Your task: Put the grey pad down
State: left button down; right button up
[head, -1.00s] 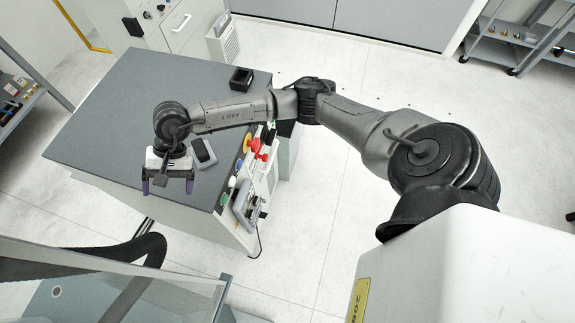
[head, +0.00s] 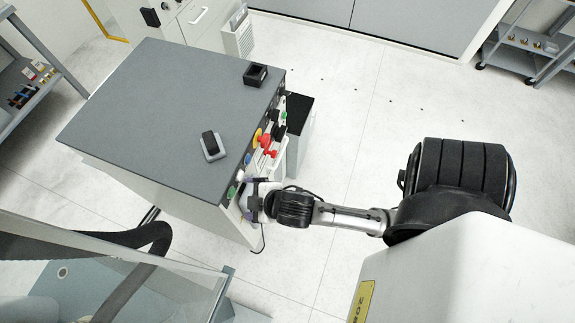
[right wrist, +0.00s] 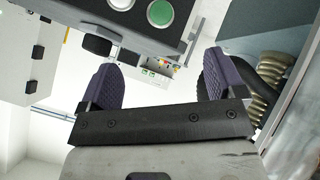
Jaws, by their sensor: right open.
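What looks like the grey pad (head: 217,156) lies on the dark grey top of the bench (head: 150,115) in the head view, near its right side. A small black block sits on the pad and covers part of it. My right gripper (head: 249,197) is beside the bench's front control panel, below and to the right of the pad, and apart from it. In the right wrist view, my right gripper (right wrist: 160,88) has its two purple fingers wide apart, with nothing between them. The pad does not show clearly there. My left gripper is not in view.
A black open box (head: 255,74) stands at the bench's far right corner. The panel carries a red knob (head: 266,141) and several coloured buttons; a green button (right wrist: 160,13) is close above the fingers in the wrist view. A glass-sided enclosure (head: 130,285) is at lower left.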

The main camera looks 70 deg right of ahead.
jog(key=s+f+m+g, duration=0.2)
jog(key=s+g, duration=0.1)
jog(key=s, duration=0.3)
jog(key=s+f+m+g+y, duration=0.1)
jog(key=s+f+m+g, duration=0.1)
jog(key=s, duration=0.4)
jog(key=shift+s+a+f+g, duration=0.25)
jog(key=shift+a+g, duration=0.1)
jog(key=shift+g, duration=0.35)
